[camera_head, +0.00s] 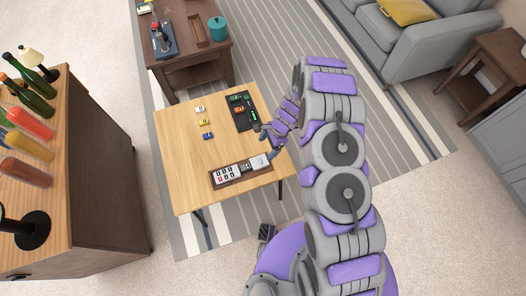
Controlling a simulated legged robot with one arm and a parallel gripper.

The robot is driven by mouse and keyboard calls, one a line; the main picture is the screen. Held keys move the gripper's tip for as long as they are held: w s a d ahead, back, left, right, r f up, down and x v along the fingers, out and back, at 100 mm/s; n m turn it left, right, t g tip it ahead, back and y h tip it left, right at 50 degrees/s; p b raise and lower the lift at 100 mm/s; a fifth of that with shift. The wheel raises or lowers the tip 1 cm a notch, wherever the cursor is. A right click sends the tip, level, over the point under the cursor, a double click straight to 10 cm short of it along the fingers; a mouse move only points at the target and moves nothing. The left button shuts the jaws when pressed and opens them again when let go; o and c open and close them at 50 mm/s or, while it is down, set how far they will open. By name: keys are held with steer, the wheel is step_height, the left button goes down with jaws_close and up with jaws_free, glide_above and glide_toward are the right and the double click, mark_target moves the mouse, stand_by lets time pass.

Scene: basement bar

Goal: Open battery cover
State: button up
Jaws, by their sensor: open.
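A light grey device (228,173) with dark square marks lies in a brown tray (227,184) near the front edge of the light wooden table. A plain light grey piece (258,162) sits at the right end of the same tray. It looks like a cover, but the view is too small to tell whether it is joined to the device. My gripper (267,142) is open just above and beyond the right end of the tray. I cannot tell whether a finger touches the light piece. My arm comes in from the right.
Small toy cars, white (200,109), yellow (203,122) and blue (207,136), stand on the table (180,160). A black tray (242,123) with an orange car (237,97) lies behind my gripper. A bottle-laden wooden cabinet (105,190) stands left.

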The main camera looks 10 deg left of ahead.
steer(key=p+v, duration=0.1)
steer(key=v, duration=0.6)
steer(key=shift+r, duration=0.25)
steer(key=shift+a, duration=0.1)
